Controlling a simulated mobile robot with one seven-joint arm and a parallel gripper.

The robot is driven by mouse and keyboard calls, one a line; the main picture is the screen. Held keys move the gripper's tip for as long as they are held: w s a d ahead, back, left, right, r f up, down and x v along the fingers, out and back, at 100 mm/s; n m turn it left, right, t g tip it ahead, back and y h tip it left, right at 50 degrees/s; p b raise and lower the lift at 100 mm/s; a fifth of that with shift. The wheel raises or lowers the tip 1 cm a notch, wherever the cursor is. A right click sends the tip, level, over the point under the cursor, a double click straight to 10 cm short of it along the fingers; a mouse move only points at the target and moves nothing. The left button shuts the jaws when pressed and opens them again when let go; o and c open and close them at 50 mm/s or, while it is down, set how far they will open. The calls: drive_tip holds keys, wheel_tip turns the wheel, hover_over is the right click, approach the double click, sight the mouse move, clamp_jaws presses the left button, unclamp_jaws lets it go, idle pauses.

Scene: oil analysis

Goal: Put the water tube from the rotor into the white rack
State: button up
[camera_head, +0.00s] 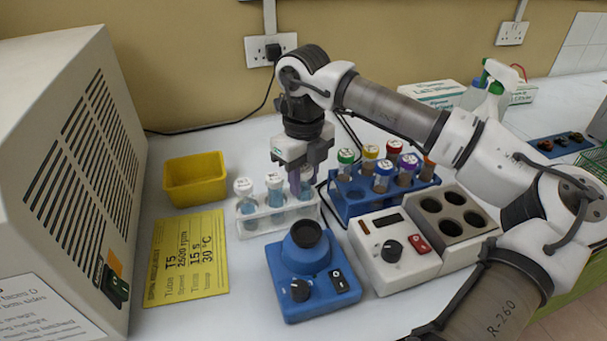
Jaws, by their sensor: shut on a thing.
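The white rack (250,229) stands on the bench in the middle, behind the blue mixer. Two white-capped tubes with pale blue liquid, one at the left (245,204) and one in the middle (275,200), stand upright in it. My gripper (304,186) points down over the rack's right end, shut on a third tube (306,189). This tube is upright, and its top is largely hidden between the fingers. Its lower part appears to be at the rack's right place, but I cannot tell how deep it sits. No rotor is visible.
A blue rack (351,207) with several coloured-cap tubes stands close right of my gripper. A blue mixer (306,262) and a white heating block (394,265) stand in front. A yellow bin (195,180), a yellow card (187,258) and a large beige machine (60,160) are left.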

drive_tip(key=o, duration=1)
drive_tip(key=shift+r, duration=0.1)
